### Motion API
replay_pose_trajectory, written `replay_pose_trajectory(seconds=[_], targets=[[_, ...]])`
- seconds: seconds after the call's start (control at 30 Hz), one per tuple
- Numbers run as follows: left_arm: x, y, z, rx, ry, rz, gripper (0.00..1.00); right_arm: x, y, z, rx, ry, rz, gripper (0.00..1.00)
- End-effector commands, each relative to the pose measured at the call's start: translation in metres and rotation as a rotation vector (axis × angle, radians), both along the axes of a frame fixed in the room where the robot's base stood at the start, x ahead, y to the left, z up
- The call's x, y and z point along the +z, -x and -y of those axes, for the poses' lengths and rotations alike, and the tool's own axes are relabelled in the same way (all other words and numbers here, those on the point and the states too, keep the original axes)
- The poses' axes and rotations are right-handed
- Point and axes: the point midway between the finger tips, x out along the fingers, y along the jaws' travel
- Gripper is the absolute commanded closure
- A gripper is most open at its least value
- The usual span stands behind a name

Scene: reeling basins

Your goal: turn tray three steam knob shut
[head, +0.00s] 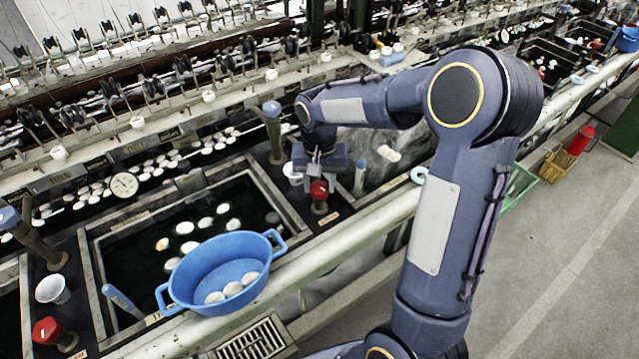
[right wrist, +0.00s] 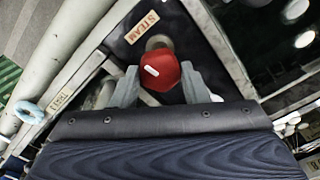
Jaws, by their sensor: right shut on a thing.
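A red steam knob (head: 319,188) stands on the dark panel right of the middle basin in the head view. It also shows in the right wrist view as a red knob (right wrist: 160,71) with a white mark, beside a label reading STEAM (right wrist: 142,27). My right gripper (head: 316,172) is at this knob, with a finger on each side of it, shut on it. A small tag (right wrist: 58,103) on the rail is too blurred to read surely. My left gripper is not in view.
A blue tub (head: 222,268) holding white cocoons sits over the front edge of the dark basin (head: 88,243). Another red knob (head: 50,331) stands at lower left. A white cup (head: 292,173) and a blue-topped post (head: 271,112) stand close to my right gripper.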

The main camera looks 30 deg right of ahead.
Motion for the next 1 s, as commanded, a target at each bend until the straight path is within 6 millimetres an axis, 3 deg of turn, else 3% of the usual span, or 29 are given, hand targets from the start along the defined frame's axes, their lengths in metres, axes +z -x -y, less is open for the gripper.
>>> replay_pose_trajectory(seconds=[0.33, 0.87, 0.9, 1.0], targets=[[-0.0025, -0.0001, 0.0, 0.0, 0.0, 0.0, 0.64, 0.0008, -0.0007, -0.0002, -0.149, 0.0, 0.002, 0.82], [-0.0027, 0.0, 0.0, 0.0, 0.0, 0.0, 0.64, 0.0009, -0.0007, 0.0003, -0.18, 0.0, 0.002, 0.82], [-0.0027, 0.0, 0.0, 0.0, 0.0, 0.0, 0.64, 0.0009, -0.0007, 0.0003, -0.179, -0.001, 0.003, 0.57], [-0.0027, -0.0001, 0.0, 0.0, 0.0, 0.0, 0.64, 0.0008, -0.0006, 0.0002, -0.178, 0.0, 0.002, 0.44]])
